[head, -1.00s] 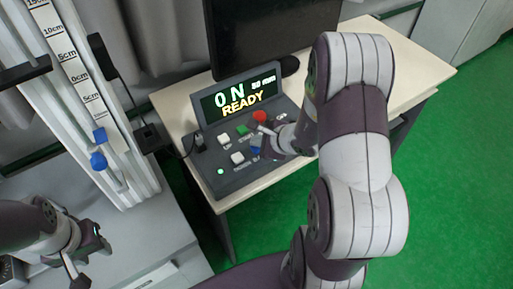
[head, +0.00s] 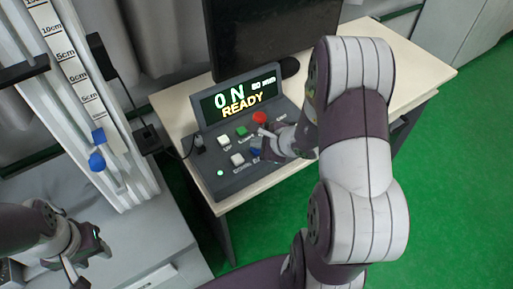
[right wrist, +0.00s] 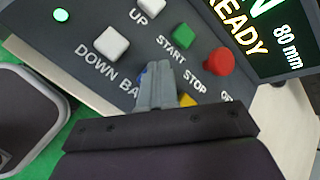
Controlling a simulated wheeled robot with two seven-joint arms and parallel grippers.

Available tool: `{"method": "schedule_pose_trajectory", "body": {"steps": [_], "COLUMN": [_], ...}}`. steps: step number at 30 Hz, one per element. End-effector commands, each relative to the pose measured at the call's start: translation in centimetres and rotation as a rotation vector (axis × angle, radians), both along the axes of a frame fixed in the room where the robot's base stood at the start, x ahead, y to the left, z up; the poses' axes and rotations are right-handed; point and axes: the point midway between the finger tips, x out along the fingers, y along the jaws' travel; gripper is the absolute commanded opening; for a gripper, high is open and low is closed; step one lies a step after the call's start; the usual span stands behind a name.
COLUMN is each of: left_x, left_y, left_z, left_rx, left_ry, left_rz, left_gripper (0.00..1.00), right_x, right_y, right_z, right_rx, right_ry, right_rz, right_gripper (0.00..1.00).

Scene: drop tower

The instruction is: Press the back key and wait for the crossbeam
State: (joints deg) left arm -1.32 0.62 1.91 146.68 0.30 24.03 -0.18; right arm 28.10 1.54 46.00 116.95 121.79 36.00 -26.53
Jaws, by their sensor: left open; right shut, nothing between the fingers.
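The control box (head: 240,180) stands on the table, with a lit display (head: 238,97) reading 0 N, 80 mm and READY. The blue back key (head: 255,152) is on its front panel; in the right wrist view a sliver of blue (right wrist: 142,74) shows beside the fingers and its label is partly covered. My right gripper (head: 262,132) is shut and empty, its tips (right wrist: 155,68) over or beside this key; I cannot tell whether they touch it. My left gripper (head: 88,262) is open at the lower left. I cannot clearly pick out the crossbeam on the tower (head: 85,95).
A red button (head: 260,118), a green start key (head: 241,131), white up (head: 224,141) and down (head: 237,159) keys and a partly hidden yellow key (right wrist: 187,99) surround the right fingertips. A dark monitor (head: 265,35) stands behind the box. Blue knobs (head: 97,161) sit on the tower.

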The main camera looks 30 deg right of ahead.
Motion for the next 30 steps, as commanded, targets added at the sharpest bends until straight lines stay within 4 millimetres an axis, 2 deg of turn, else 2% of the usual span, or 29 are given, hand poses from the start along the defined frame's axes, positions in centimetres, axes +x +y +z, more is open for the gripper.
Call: {"method": "schedule_pose_trajectory", "body": {"steps": [23, 30], "left_x": [0.0, 0.0], "left_y": [0.0, 0.0], "left_z": [-0.6, 0.1], "left_rx": [0.000, 0.000], "left_ry": [0.000, 0.000], "left_rz": [0.000, 0.000], "left_gripper": [0.43, 0.43], "right_x": [0.0, 0.0], "right_y": [0.0, 0.0], "right_z": [-0.5, 0.6], "right_rx": [0.000, 0.000], "right_ry": [0.001, 0.001], "right_rz": [0.000, 0.001], "right_gripper": [0.00, 0.00]}}
